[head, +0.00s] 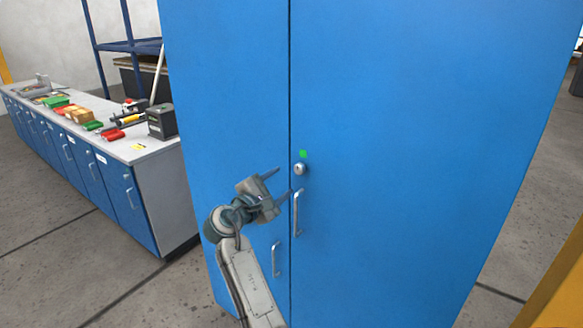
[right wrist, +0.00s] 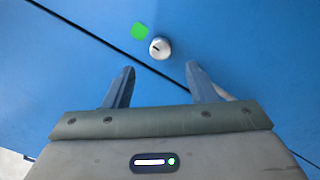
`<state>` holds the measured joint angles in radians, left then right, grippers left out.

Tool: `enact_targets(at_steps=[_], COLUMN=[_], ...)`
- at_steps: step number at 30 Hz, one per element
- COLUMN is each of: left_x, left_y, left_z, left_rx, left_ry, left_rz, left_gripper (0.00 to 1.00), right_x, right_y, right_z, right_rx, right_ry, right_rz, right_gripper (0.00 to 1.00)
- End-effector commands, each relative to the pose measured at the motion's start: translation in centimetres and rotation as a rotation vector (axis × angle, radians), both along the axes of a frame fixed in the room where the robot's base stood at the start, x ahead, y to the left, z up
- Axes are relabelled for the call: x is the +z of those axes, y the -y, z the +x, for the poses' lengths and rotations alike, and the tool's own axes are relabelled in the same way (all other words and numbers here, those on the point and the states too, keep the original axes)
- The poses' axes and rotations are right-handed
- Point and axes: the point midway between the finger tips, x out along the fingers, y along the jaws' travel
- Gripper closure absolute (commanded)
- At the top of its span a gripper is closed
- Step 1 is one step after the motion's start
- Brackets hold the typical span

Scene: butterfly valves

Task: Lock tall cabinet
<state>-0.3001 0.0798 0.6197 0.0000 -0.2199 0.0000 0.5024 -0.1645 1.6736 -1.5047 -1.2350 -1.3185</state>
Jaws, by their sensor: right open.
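The tall blue cabinet (head: 400,120) stands in front of me with both doors closed along a vertical seam. The lock, with a dark slot, also shows in the right wrist view (right wrist: 160,48). My right gripper (head: 281,184) is open and empty, just left of the lock and apart from it. In the right wrist view the lock lies beyond the two fingertips (right wrist: 160,72). My left gripper is not in view.
A silver handle (head: 297,213) is below the lock, close to the gripper. Another handle (head: 276,258) is lower on the left door. A long counter (head: 150,150) with tools and boxes stands at the left, with a blue shelf rack (head: 130,46) behind it.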

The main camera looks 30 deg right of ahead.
Motion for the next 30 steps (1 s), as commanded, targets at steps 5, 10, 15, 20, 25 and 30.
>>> enact_targets(at_steps=[5,10,15,20,25,30], left_x=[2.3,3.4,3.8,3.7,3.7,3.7], left_y=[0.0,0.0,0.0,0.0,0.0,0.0], left_z=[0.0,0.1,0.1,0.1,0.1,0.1], left_rx=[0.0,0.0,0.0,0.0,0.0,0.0], left_ry=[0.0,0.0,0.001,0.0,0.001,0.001], left_rz=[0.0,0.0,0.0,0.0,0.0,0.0], left_gripper=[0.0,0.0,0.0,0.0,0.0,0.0], right_x=[0.6,0.3,0.1,-0.1,-0.1,-0.1], right_y=[3.3,5.6,6.8,6.9,6.9,6.9], right_z=[1.4,2.4,2.8,2.9,2.9,2.9], right_rx=[-0.001,0.001,0.002,0.002,0.002,0.002], right_ry=[-0.002,-0.002,-0.001,0.0,0.0,0.0], right_rz=[-0.005,-0.002,0.001,0.002,0.002,0.002], right_gripper=[0.49,0.49,0.49,0.49,0.55,0.88])
